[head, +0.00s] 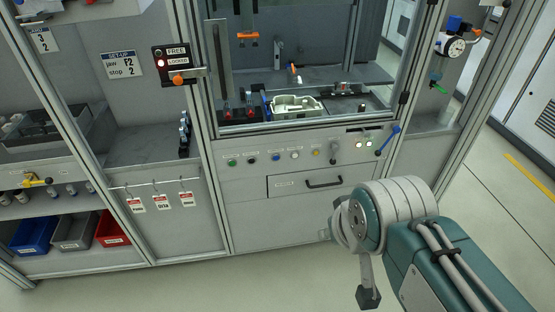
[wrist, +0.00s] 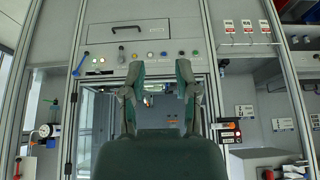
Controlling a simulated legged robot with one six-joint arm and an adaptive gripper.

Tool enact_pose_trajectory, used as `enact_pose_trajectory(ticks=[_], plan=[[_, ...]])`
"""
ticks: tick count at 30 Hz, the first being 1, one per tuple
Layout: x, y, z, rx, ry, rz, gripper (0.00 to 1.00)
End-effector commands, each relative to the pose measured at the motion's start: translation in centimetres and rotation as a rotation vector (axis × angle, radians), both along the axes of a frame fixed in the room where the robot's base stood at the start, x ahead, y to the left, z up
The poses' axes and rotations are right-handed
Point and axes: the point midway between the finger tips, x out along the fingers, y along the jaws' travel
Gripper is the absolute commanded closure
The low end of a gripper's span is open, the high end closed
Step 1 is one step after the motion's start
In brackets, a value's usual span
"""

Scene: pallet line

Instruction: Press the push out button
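A row of small buttons runs along the grey panel (head: 300,170) below the machine window: a green button (head: 232,162), a black button (head: 252,159), a blue button (head: 274,157), a white button (head: 295,154) and a yellow button (head: 316,152). Their labels are too small to read, so I cannot tell which is push out. The row also shows, upside down, in the wrist view, with the yellow button (wrist: 150,55) by the fingers. My gripper (wrist: 160,70) is open and empty, its two fingers apart. In the head view it is partly hidden and stands clear of the panel.
A drawer with a black handle (head: 324,183) lies below the buttons. A blue lever (head: 388,140) sticks out at right, beside lit indicators (head: 364,144). A latch box (head: 174,66) glows red at LOCKED. Hanging tags (head: 160,201) are at left. The floor in front is open.

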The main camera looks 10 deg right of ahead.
Motion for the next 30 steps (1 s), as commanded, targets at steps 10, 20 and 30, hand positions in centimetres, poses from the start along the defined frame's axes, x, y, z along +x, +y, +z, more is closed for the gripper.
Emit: enact_pose_trajectory(ticks=[10, 20, 30], plan=[[-0.01, 0.0, 0.0, 0.0, 0.0, 0.0, 1.0], [0.0, 0.0, 0.0, 0.0, 0.0, 0.0, 1.0], [0.0, 0.0, 0.0, 0.0, 0.0, 0.0, 1.0]])
